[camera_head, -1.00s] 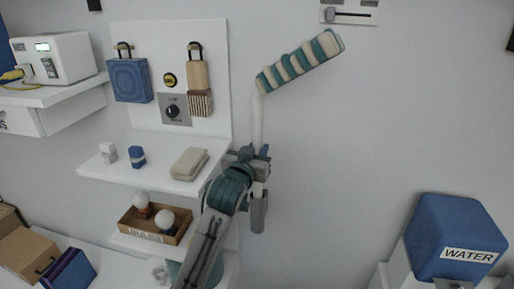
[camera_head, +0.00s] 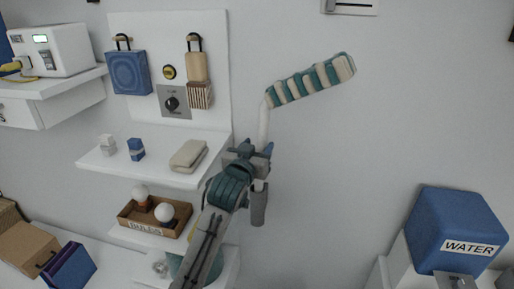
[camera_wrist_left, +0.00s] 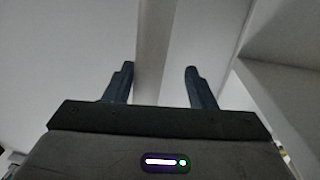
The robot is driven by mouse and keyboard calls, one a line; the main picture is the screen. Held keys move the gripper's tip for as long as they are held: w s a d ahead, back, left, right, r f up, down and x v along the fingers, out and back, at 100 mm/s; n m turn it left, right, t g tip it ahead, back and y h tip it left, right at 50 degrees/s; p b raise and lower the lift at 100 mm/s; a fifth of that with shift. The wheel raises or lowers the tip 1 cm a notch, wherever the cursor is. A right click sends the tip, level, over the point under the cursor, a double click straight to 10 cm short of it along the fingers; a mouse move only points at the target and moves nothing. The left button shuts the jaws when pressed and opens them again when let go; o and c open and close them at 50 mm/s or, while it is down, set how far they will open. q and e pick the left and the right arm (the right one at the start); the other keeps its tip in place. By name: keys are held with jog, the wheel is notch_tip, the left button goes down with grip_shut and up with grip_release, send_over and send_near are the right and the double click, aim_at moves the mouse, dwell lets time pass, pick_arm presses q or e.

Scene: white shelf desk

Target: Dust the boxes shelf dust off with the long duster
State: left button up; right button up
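My left gripper (camera_head: 250,156) is shut on the handle of the long duster (camera_head: 312,80), in front of the wall to the right of the middle shelf. The duster's teal and cream striped head points up and right in the air, apart from any shelf. In the left wrist view the pale handle (camera_wrist_left: 153,45) runs between the two fingers (camera_wrist_left: 158,85). The middle white shelf (camera_head: 125,165) bears a small grey-white box (camera_head: 107,146), a small blue box (camera_head: 136,149) and a folded beige cloth (camera_head: 188,156). No dust can be made out. My right gripper is not in view.
A bulb tray (camera_head: 145,228) sits on the shelf below. A white device (camera_head: 60,50) stands upper left, brown (camera_head: 28,255) and blue (camera_head: 70,270) boxes lower left, a blue WATER box (camera_head: 455,230) right.

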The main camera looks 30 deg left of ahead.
pick_arm(q)
jog(key=shift+s+f, duration=0.1)
jog(key=shift+s, duration=0.15)
jog(key=s+d+b, duration=0.1)
jog(key=s+b, duration=0.2)
jog(key=s, duration=0.7)
jog(key=shift+d, duration=0.3)
